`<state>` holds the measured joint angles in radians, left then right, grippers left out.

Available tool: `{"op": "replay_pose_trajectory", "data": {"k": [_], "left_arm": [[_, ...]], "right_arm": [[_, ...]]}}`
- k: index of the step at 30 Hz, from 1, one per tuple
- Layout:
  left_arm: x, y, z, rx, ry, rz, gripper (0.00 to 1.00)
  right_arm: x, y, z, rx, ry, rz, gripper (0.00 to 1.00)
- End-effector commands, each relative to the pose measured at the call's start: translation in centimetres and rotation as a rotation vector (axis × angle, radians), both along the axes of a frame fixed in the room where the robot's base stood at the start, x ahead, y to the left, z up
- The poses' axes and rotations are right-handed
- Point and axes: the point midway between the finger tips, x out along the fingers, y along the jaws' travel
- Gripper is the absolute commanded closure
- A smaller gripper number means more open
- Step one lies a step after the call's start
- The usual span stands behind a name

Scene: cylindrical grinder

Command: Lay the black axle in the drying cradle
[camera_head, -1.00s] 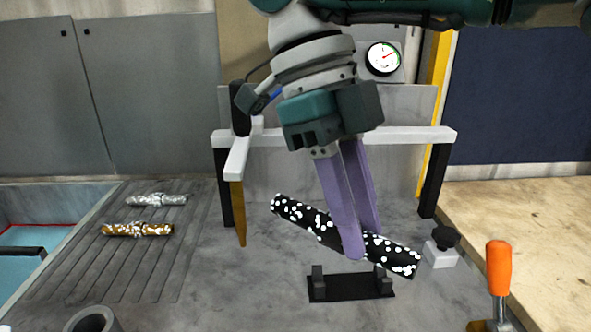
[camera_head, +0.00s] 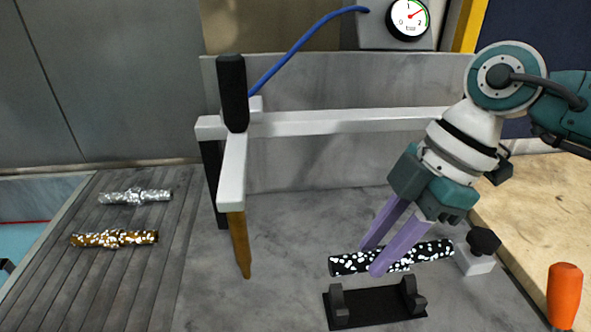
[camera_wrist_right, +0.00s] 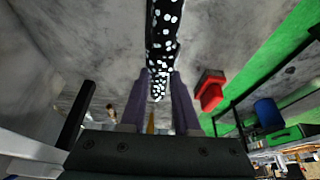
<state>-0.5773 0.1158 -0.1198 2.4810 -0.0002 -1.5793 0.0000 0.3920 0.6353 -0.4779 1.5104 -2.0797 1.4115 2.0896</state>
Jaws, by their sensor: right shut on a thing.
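The black axle (camera_head: 428,253), black with white spots, lies nearly level across the picture in the head view, its right end slightly higher. My right gripper (camera_head: 373,260) has its two purple fingers shut on the axle near its middle. In the right wrist view the axle (camera_wrist_right: 162,45) runs from the top edge down between the fingers. The drying cradle (camera_head: 375,308), a black base with two notched posts, stands empty just below and in front of the axle in the picture. The axle's height above the bench is hard to tell. My left gripper is not in view.
A white block with a black knob (camera_head: 478,256) stands close to the axle's right end. A silver axle (camera_head: 135,196) and a brown axle (camera_head: 114,239) lie on the ribbed mat at left. A white frame (camera_head: 350,122) stands behind; an orange handle (camera_head: 564,295) is at right.

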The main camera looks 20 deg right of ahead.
Motion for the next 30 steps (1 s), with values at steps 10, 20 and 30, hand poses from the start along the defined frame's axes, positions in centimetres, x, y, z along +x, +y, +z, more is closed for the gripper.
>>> {"op": "replay_pose_trajectory", "data": {"k": [10,20,30], "left_arm": [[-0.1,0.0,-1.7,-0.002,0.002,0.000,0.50],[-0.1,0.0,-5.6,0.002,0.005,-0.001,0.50],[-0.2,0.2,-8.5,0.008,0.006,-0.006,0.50]], "right_arm": [[0.0,-0.2,-1.4,0.003,-0.002,-0.042,1.00],[0.0,-0.2,-4.8,0.002,-0.001,-0.040,1.00],[0.0,-0.2,-7.9,0.001,0.001,-0.040,1.00]]}}
